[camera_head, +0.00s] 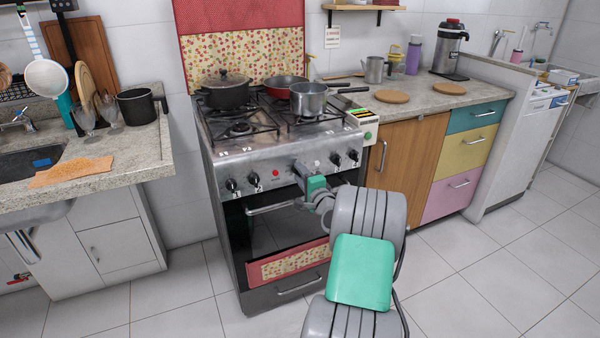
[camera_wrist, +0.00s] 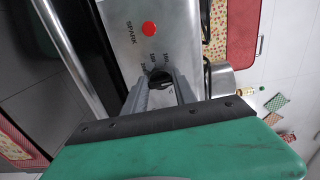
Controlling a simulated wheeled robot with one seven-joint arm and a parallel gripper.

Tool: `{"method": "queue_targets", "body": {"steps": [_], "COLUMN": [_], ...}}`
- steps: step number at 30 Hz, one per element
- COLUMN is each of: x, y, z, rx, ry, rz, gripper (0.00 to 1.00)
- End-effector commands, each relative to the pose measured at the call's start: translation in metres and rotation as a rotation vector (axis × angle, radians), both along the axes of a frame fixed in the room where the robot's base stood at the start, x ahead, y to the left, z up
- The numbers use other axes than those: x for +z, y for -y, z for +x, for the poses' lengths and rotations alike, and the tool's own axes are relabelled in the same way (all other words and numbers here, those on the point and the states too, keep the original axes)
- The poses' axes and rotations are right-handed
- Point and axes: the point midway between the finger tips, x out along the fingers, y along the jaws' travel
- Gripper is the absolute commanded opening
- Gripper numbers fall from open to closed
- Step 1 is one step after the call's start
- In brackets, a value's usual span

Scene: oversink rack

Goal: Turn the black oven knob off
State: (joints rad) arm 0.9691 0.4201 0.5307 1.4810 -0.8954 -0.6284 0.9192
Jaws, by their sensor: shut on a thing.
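The stove (camera_head: 262,160) has a steel front panel with black knobs and a red button (camera_head: 276,173). My gripper (camera_head: 299,168) reaches the panel just right of the red button, between the left pair of knobs (camera_head: 242,182) and the right pair (camera_head: 344,157). In the wrist view, its two grey fingers (camera_wrist: 160,88) are around a dark knob (camera_wrist: 160,77) below the red SPARK button (camera_wrist: 149,28). The gripper is shut on this knob. In the head view my gripper hides the knob, and its exact angle cannot be read.
The oven handle (camera_head: 272,209) runs just below the panel. A dark pot (camera_head: 227,94), a red pan (camera_head: 284,85) and a steel pot (camera_head: 309,101) stand on the stovetop. A counter stands on each side. Tiled floor (camera_head: 456,275) is clear at the right.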

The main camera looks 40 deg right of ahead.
Motion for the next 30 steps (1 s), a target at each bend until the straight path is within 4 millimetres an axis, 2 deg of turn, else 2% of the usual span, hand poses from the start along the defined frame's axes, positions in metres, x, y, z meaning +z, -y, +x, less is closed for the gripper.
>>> {"method": "queue_targets", "body": {"steps": [17,18,25,30], "x": [0.0013,0.0013,0.0007,0.0004], "y": [-0.0002,-0.0002,0.0004,0.0006], "z": [0.0005,0.0005,0.0000,-0.0003], "rx": [0.001,0.001,0.000,-0.001], "ry": [0.012,0.012,0.011,0.010], "rz": [0.033,0.033,0.032,0.031], "gripper": [0.00,0.35,0.54,0.55]}}
